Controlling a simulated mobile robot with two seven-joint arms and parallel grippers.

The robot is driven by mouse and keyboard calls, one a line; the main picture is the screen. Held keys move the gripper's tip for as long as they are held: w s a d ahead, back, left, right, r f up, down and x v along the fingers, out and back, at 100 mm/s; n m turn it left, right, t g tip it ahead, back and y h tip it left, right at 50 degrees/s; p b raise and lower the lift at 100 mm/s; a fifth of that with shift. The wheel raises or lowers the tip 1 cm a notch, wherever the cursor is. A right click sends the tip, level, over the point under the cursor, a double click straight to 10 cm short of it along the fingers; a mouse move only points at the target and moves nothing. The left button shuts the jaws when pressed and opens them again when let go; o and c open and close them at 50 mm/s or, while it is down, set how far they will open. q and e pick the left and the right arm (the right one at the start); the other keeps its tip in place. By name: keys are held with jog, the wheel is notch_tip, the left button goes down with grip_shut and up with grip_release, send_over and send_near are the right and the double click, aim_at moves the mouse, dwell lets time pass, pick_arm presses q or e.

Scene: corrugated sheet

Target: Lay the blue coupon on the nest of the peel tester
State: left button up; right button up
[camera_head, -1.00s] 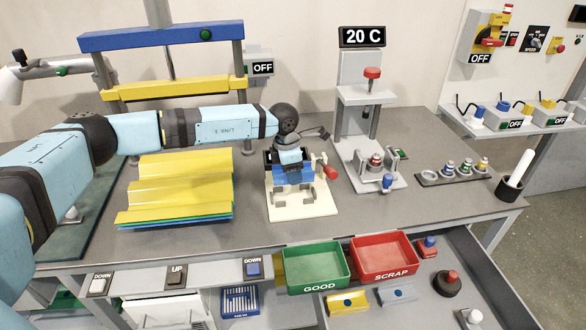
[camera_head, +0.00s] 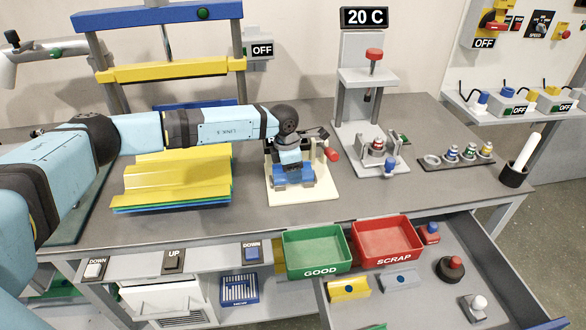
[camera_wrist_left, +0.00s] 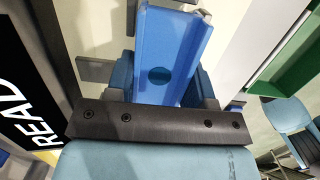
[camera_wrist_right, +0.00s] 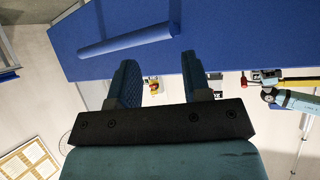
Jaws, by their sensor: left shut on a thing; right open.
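My left gripper (camera_head: 290,165) is shut on the blue coupon (camera_wrist_left: 165,60), a blue channel-shaped piece with a dark round spot. In the head view the coupon (camera_head: 294,181) is low over a cream-based fixture (camera_head: 318,194) with a red handle (camera_head: 333,154), which looks like the peel tester. The coupon and gripper hide the fixture's middle, so I cannot tell whether the coupon touches the nest. My right gripper (camera_wrist_right: 168,90) is open and empty in the right wrist view, facing a blue surface; it is not in the head view.
Stacked corrugated sheets (camera_head: 175,172) lie left of the fixture, under a press with a yellow bar (camera_head: 175,70). A gauge stand (camera_head: 368,100) is to the right. Green (camera_head: 316,262) and red (camera_head: 390,250) bins sit in front, by an open drawer (camera_head: 445,290).

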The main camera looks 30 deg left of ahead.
jog(key=shift+s+f, duration=0.1)
jog(key=shift+f, duration=0.1)
pick_arm(q)
jog(key=o, duration=1.3)
jog(key=shift+c, duration=0.2)
notch_tip(320, 180, up, 14)
jog(key=s+a, duration=0.1)
jog(key=shift+s+a+p, duration=0.15)
jog(key=shift+a+p, duration=0.15)
jog(key=shift+p, duration=0.15)
pick_arm(e)
jog(key=shift+r, duration=0.1)
pick_arm(q)
jog(key=shift+f, duration=0.15)
pick_arm(e)
jog(key=shift+r, duration=0.1)
